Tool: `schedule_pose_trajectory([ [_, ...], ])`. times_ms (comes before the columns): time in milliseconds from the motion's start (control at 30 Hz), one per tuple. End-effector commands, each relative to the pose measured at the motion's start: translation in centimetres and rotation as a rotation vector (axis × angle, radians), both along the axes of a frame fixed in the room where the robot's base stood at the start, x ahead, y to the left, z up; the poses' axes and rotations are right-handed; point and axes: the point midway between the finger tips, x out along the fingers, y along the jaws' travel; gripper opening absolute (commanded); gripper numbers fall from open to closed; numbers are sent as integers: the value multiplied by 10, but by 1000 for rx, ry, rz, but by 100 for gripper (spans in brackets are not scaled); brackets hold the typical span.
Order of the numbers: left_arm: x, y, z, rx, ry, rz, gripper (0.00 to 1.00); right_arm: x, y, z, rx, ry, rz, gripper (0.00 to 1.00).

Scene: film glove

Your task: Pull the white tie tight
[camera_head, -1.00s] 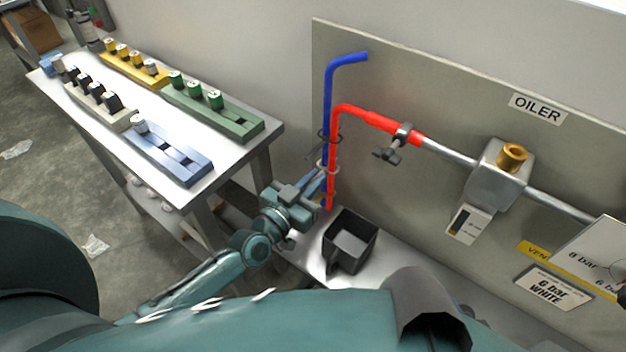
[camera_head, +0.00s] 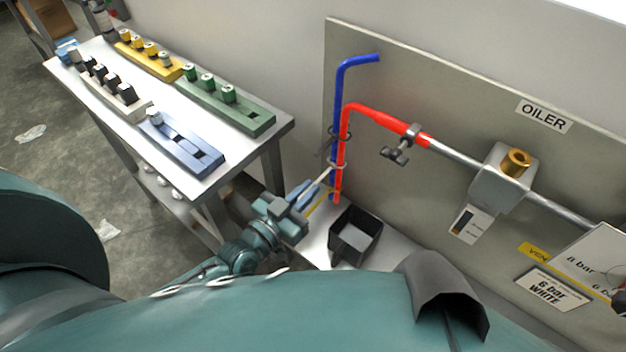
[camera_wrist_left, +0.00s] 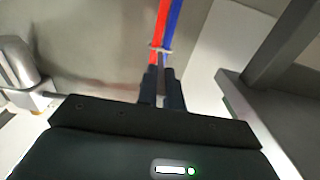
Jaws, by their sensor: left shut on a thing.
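The white tie (camera_head: 336,164) loops around the red hose (camera_head: 341,150) and the blue hose (camera_head: 338,105). Its pale tail runs down and left to my left gripper (camera_head: 312,191), which is shut on it. In the left wrist view the white tie (camera_wrist_left: 160,48) crosses both hoses just beyond the fingertips, and its tail lies between the fingers of my left gripper (camera_wrist_left: 161,80). I cannot tell how snug the loop is. A dark tie (camera_head: 340,132) sits on the hoses above the white one. My right gripper is not in view.
A black open bin (camera_head: 355,238) stands just right of my left gripper. A table (camera_head: 225,165) with yellow, green, white and blue holders is at the left. The grey panel (camera_head: 440,110) behind the hoses carries a clamp (camera_head: 398,152) and the oiler (camera_head: 503,175).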

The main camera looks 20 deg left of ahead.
Motion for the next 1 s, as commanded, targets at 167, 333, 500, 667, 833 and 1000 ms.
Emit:
schedule_pose_trajectory([
  [167,0,0,-1,0,0,0,0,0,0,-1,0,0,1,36],
  [333,0,0,-1,0,0,0,21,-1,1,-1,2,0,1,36],
  [500,0,0,-1,0,0,0,31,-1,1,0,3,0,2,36],
  [667,0,0,0,0,0,0,31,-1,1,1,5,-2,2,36],
  [833,-11,4,-1,1,2,1,31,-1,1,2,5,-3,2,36],
  [1000,-42,15,-2,2,5,-1,31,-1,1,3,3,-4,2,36],
])
